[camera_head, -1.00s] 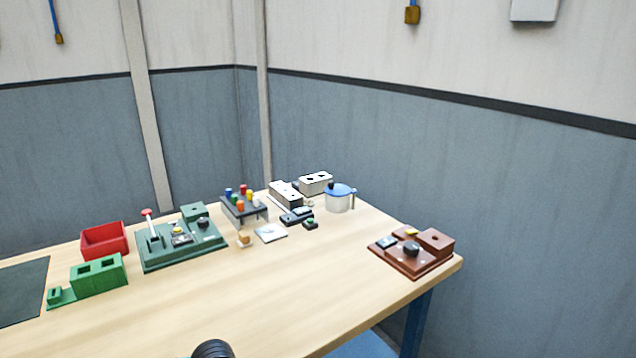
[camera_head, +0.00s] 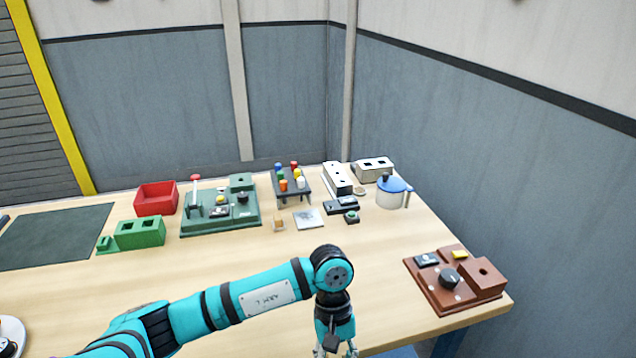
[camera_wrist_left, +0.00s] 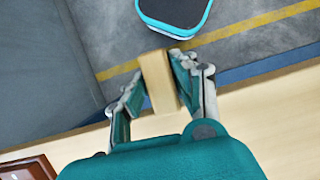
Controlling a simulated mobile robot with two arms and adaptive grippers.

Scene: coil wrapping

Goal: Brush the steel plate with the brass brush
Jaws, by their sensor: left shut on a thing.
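The steel plate (camera_head: 308,218) looks like a flat, light grey square lying on the table in the head view. My left gripper (camera_head: 335,350) points down near the table's front edge, to the front right of the plate and well apart from it. In the left wrist view my left gripper (camera_wrist_left: 157,85) is shut on a plain tan block (camera_wrist_left: 158,80), which may be the brush's wooden body; no bristles show. A small tan piece (camera_head: 278,222) stands on the table just left of the plate. My right gripper is not in view.
A green fixture (camera_head: 220,218), a rack with coloured pegs (camera_head: 293,182), a blue-lidded pot (camera_head: 392,192) and small dark boxes (camera_head: 342,207) surround the plate. A brown fixture (camera_head: 452,285) stands at the right corner. The table in front of the plate is clear.

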